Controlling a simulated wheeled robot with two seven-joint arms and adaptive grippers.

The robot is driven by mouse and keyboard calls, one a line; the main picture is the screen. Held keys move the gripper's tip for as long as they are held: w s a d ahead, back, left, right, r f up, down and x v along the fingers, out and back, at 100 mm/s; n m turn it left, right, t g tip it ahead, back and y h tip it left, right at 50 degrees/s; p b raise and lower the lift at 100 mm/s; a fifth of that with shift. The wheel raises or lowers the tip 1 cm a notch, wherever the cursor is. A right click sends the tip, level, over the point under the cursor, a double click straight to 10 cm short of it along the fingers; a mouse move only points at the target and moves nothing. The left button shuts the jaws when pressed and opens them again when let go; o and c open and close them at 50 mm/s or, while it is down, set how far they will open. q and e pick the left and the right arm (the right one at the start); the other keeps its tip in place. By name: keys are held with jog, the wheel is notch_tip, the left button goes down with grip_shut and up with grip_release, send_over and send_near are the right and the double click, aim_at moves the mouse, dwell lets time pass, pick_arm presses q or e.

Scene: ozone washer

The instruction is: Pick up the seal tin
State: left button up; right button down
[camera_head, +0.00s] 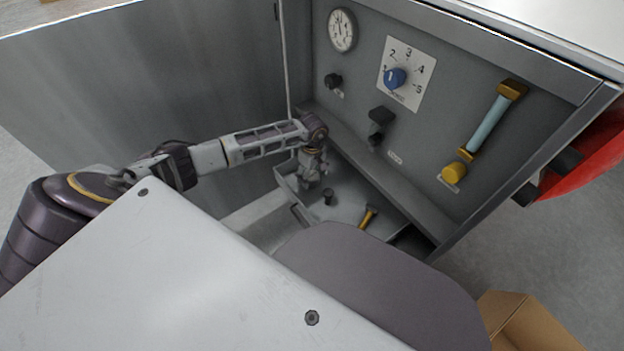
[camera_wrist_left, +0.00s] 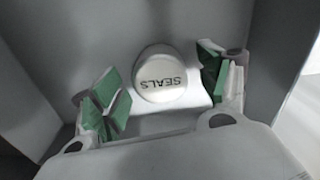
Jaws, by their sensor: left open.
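The seal tin (camera_wrist_left: 160,68) shows in the left wrist view as a round white tin with "SEALS" on its lid, upside down in the picture. It stands in a grey open drawer (camera_head: 345,207) under the panel. My left gripper (camera_head: 312,172) points down into the drawer's far left part. In the wrist view its two green-padded fingers (camera_wrist_left: 160,90) are open to either side of the tin, with a visible gap on each side. In the head view I cannot make out the tin, probably hidden by the gripper. My right gripper is not in view.
A small dark cylinder (camera_head: 328,196) and a yellow-handled tool (camera_head: 369,216) are in the drawer, right of the gripper. The drawer walls rise close around it. Behind stands the panel with a gauge (camera_head: 342,30), a blue dial (camera_head: 395,78) and a tube (camera_head: 484,130). A cardboard box (camera_head: 535,325) is at lower right.

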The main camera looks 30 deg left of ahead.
aim_at(312, 175)
pick_arm(q)
jog(key=c, duration=1.1)
jog(key=shift+r, duration=0.1)
jog(key=shift+c, duration=0.2)
